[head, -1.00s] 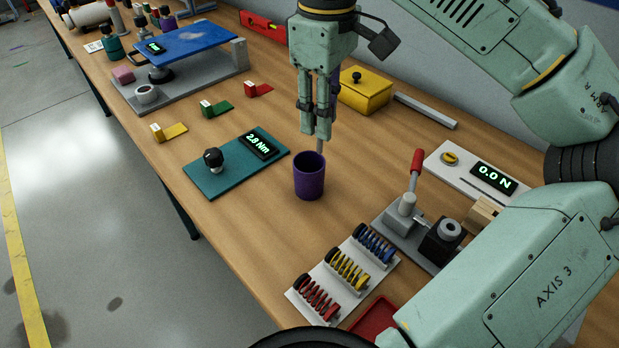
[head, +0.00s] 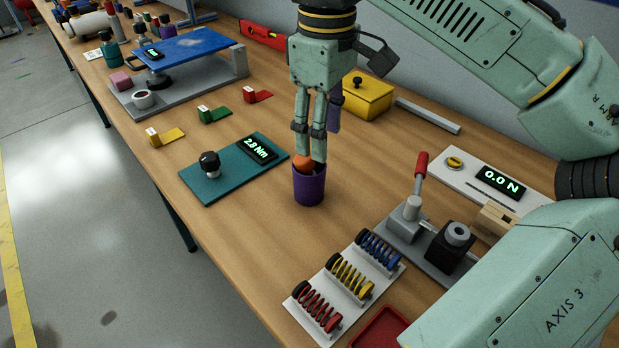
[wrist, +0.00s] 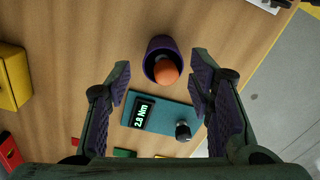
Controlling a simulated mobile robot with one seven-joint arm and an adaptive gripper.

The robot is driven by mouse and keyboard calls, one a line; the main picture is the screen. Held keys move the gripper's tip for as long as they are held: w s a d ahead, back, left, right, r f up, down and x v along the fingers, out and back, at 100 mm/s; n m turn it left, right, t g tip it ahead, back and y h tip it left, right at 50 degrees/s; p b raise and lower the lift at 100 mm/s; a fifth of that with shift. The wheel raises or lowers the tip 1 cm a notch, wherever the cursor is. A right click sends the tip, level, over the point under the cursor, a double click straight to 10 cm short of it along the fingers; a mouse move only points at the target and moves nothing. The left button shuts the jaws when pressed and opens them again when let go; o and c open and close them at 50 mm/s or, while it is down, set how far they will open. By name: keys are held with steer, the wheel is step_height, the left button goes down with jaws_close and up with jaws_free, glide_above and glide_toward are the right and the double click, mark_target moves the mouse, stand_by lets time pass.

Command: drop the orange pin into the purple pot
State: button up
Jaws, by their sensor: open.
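The purple pot (head: 308,188) stands upright on the wooden bench, right of the teal torque plate; it also shows in the wrist view (wrist: 154,45). The orange pin (head: 304,161) is at the pot's mouth, its rounded orange end showing above the rim. In the wrist view the orange end (wrist: 166,71) overlaps the pot's opening; the rest of the pin is hidden. My gripper (head: 310,163) is directly above the pot, fingers pointing down. Its jaws (wrist: 164,95) are spread wide, with clear gaps between them and the pin.
The teal plate (head: 210,187) with a black knob and 2.8 Nm display lies left of the pot. A yellow box (head: 368,98) stands behind. A spring rack (head: 318,288) and a red-handled press (head: 420,168) are at front right. Bare wood surrounds the pot.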

step_height(320, 180, up, 8)
steer(key=shift+f, duration=0.25)
stand_by(0.4)
stand_by(0.3)
